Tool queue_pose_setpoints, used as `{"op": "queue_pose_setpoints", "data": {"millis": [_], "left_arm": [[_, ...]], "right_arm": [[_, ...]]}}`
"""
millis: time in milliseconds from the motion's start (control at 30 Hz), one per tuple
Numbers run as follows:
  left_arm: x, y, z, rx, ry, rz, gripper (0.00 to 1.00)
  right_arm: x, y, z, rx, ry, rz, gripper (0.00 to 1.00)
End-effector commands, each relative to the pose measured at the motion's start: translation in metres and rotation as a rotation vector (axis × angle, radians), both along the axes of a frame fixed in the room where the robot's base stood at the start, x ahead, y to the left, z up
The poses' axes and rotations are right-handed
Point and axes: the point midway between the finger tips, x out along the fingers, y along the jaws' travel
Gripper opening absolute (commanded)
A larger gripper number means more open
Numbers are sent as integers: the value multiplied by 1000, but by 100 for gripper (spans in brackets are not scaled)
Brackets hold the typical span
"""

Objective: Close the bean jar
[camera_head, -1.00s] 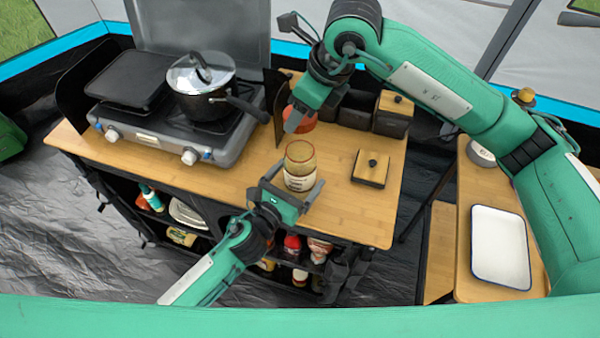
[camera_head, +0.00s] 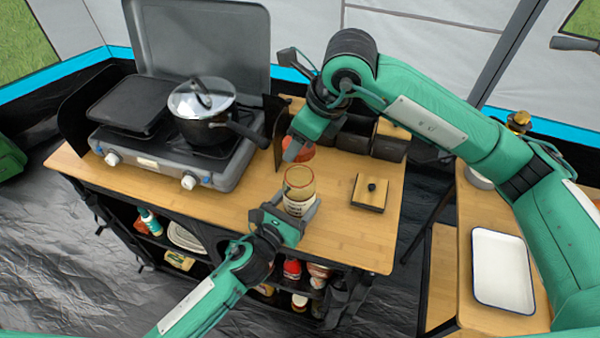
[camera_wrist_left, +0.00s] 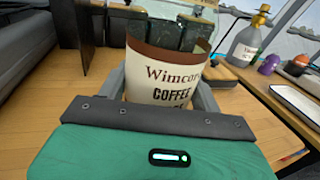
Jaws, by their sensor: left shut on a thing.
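The jar (camera_head: 299,184) stands upright near the counter's front edge; its upper part is amber-brown. In the left wrist view the jar (camera_wrist_left: 165,75) has a cream label with "COFFEE" below a brown band. My left gripper (camera_head: 288,212) is shut on the jar from the front, with a finger on each side. A square wooden lid with a black knob (camera_head: 369,194) lies flat on the counter to the jar's right. My right gripper (camera_head: 295,150) points down just behind the jar, by a red thing that it partly covers; I cannot tell whether its fingers are open or shut.
A stove (camera_head: 170,160) with a lidded pot (camera_head: 205,125) and a griddle is at the left. Dark canisters (camera_head: 357,133) stand behind my right gripper. A white tray (camera_head: 503,268) lies on the right table. The counter's (camera_head: 222,205) front left is clear.

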Motion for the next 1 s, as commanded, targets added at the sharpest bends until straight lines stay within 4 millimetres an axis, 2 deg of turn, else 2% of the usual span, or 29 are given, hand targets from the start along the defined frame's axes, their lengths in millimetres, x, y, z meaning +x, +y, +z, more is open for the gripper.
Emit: {"op": "queue_pose_setpoints", "data": {"millis": [100,267,767,1000], "left_arm": [[0,0,0,0,0,0,24],[0,0,0,0,0,0,24],[0,0,0,0,0,0,24],[0,0,0,0,0,0,24]], "right_arm": [[-1,0,-19,0,2,-1,35],[-1,-1,-39,3,-1,-1,35],[0,0,-40,3,-3,0,35],[0,0,-51,3,-2,-1,35]]}}
